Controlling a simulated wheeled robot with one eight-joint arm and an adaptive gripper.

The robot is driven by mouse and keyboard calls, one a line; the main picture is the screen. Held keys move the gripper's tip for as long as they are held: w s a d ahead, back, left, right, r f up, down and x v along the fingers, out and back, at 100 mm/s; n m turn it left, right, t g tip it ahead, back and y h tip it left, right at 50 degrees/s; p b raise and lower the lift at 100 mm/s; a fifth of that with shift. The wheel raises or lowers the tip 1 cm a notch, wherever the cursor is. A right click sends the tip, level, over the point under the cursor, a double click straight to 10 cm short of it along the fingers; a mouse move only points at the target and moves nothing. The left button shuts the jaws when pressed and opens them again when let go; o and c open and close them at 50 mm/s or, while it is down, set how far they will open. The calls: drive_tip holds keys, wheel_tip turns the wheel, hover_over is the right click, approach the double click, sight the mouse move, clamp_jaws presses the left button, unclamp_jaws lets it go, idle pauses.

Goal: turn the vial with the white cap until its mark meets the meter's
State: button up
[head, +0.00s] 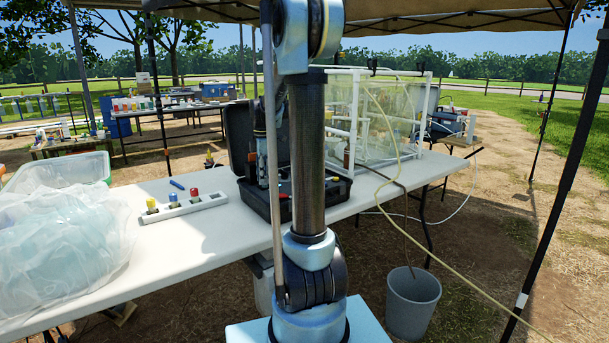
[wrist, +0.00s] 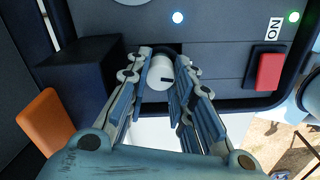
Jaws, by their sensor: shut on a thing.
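The white-capped vial (wrist: 159,72) sits in the meter (wrist: 215,62), a dark panel seen in the wrist view. Its cap carries a short black mark on its right part, by the right finger. My gripper (wrist: 165,62) is shut on the vial, with one finger on each side of the cap. The meter's own mark cannot be made out.
The panel has a red switch (wrist: 269,71) labelled ON and small lights. On the white table (head: 195,248), a white rack (head: 205,203) holds vials with yellow, blue and red caps. A plastic bag (head: 65,245) lies left, a clear-walled frame (head: 375,115) stands behind, and a bucket (head: 413,305) is on the ground.

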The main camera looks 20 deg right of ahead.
drive_tip(key=n, duration=0.4)
drive_tip(key=shift+n, duration=0.3)
drive_tip(key=o, duration=0.7)
drive_tip(key=m, duration=1.3)
drive_tip(key=shift+m, duration=0.3)
drive_tip(key=m, duration=0.5)
drive_tip(key=shift+m, duration=0.3)
drive_tip(key=m, duration=0.6)
